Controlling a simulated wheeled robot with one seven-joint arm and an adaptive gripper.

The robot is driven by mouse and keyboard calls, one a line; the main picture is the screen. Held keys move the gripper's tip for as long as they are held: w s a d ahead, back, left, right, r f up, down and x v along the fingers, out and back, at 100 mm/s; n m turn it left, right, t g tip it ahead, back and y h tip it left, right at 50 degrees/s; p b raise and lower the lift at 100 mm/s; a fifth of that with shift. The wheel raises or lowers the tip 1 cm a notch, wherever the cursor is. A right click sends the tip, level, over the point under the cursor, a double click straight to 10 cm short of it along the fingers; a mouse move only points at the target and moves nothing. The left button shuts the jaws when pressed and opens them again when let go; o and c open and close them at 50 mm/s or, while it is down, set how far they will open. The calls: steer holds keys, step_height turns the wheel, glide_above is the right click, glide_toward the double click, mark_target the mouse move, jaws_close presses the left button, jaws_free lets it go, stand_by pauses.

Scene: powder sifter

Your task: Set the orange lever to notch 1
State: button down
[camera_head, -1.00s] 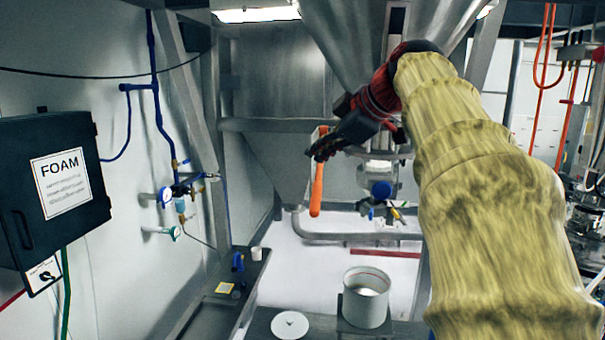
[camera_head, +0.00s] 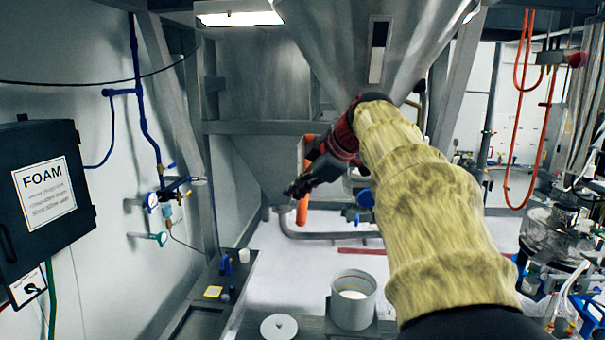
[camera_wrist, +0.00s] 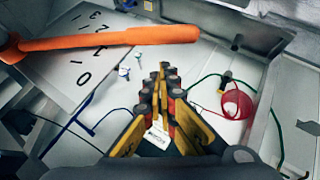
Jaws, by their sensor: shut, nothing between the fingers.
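The orange lever (camera_head: 302,212) hangs almost straight down under the hopper in the head view, its middle hidden behind my gripper (camera_head: 291,190). In the wrist view the orange lever (camera_wrist: 120,39) runs from a pivot at the left edge to a free end right of centre. It passes over a pale notch plate (camera_wrist: 45,72) with printed digits; several are partly covered, and the notch it points to is unclear. My gripper (camera_wrist: 162,70) is shut with nothing between its fingers. Its tips appear beside the lever; I cannot tell whether they touch it.
The metal hopper (camera_head: 345,40) stands above. A grey pot (camera_head: 353,314) and a white disc (camera_head: 279,328) are below. A black FOAM box (camera_head: 45,190) and blue pipes (camera_head: 140,90) are on the left wall. A red hose loop (camera_wrist: 237,103) shows in the wrist view.

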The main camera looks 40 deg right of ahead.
mark_target(300, 208)
steer(key=shift+w+d+f, duration=0.2)
steer(key=shift+d+f, duration=0.55)
steer(key=shift+f, duration=0.25)
steer(key=shift+f, duration=0.1)
steer(key=f+b, duration=0.1)
steer(key=b, duration=0.1)
steer(key=shift+w+d+f+b, duration=0.15)
steer(key=shift+b, duration=0.15)
steer(key=b, duration=0.1)
steer(key=f+b, duration=0.1)
steer(key=b, duration=0.1)
steer(key=shift+w+d+f+t+h, duration=0.15)
steer(key=shift+w+d+t+h, duration=0.1)
steer(key=shift+t+h, duration=0.15)
steer(key=shift+b, duration=0.3)
